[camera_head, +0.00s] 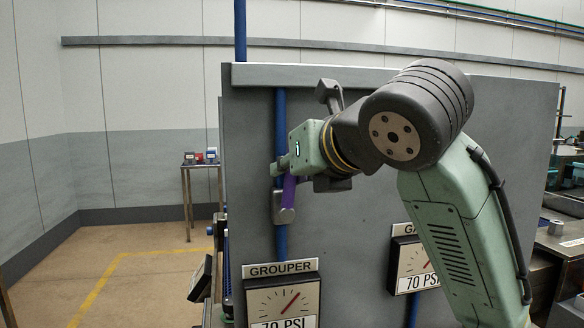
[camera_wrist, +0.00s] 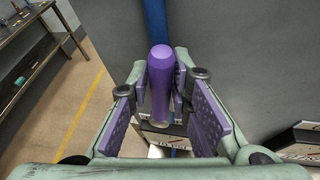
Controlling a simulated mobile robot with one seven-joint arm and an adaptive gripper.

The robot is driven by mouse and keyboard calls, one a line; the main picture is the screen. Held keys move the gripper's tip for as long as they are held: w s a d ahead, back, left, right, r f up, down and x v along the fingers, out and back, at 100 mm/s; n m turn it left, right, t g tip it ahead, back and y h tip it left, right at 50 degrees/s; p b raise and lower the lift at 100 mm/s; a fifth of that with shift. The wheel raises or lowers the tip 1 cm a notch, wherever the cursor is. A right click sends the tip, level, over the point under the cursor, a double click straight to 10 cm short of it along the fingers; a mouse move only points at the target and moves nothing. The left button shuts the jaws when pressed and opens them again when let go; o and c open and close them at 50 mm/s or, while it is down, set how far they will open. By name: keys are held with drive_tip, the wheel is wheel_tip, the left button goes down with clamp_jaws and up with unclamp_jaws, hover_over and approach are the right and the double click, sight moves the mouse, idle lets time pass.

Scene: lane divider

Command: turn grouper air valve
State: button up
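The grouper air valve has a purple handle (camera_head: 289,192) and a grey body (camera_head: 284,215). It sits on a blue vertical pipe above the GROUPER sign (camera_head: 280,268). My gripper (camera_head: 284,168) is at the handle, partly hiding it in the head view. In the wrist view, the rounded purple handle (camera_wrist: 160,85) stands between the two fingers of my gripper (camera_wrist: 160,76). The fingers have purple pads and are spread apart, with small gaps visible beside the handle. Firm contact cannot be made out.
A grey panel (camera_head: 250,130) stands behind the valve. The grouper gauge (camera_head: 284,303) reads 70 PSI. A second gauge (camera_head: 413,264) hangs to its right, partly behind my arm. A small table (camera_head: 200,165) stands at the left; the floor (camera_head: 145,285) before it is clear.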

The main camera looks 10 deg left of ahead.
drive_tip(key=o, duration=0.3)
drive_tip(key=shift+o, duration=0.2)
drive_tip(key=v, duration=1.2)
